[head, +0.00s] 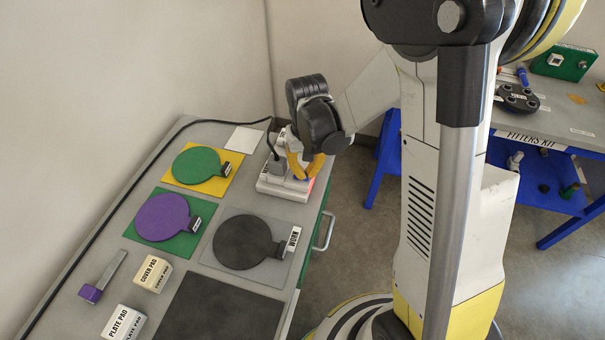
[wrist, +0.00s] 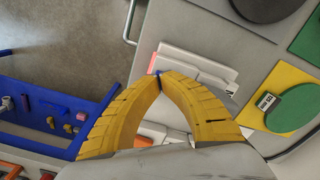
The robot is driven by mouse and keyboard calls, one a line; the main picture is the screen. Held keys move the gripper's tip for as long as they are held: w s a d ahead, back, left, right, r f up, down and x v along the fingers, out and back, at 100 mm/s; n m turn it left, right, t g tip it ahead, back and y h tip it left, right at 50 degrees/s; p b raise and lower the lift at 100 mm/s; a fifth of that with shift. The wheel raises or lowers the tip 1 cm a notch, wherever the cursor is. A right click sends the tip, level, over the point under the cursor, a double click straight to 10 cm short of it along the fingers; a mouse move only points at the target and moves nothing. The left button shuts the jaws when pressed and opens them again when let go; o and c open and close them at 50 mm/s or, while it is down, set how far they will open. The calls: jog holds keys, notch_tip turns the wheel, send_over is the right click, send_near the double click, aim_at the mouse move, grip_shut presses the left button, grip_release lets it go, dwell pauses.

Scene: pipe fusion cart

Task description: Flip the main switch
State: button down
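A white power strip (head: 272,188) lies at the far right corner of the grey cart top, with a grey plug and black cable in it. A reddish lit part, likely the switch (head: 311,183), shows at its right end beside my fingertips. My gripper (head: 302,178) points down over the strip, its yellow fingers meeting at the tips with nothing seen between them. In the wrist view, the fingertips (wrist: 158,76) are at the strip (wrist: 198,66), close to a pink-red patch (wrist: 153,63). The fingers hide part of the strip; I cannot tell whether they touch the switch.
Green (head: 196,164), purple (head: 162,217) and black (head: 242,242) round pads lie on coloured plates left of and in front of the strip. A cart handle (head: 326,232) sticks out at the right. A blue-legged bench (head: 550,150) stands farther right.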

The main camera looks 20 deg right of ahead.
jog(key=shift+f, duration=0.2)
jog(key=shift+r, duration=0.1)
jog(key=shift+r+p, duration=2.3)
jog(key=shift+r, duration=1.15)
jog(key=shift+s+r+b, duration=0.15)
jog(key=shift+r+b, duration=0.15)
jog(key=s+r+t+b, duration=0.3)
jog(key=s+b, duration=0.1)
jog(key=s, duration=0.2)
jog(key=s+r+n+t+b, duration=0.1)
jog(key=s+r+t+b, duration=0.2)
jog(key=s+t+b, duration=0.1)
jog(key=shift+s+b, duration=0.55)
jog(key=shift+s, duration=0.7)
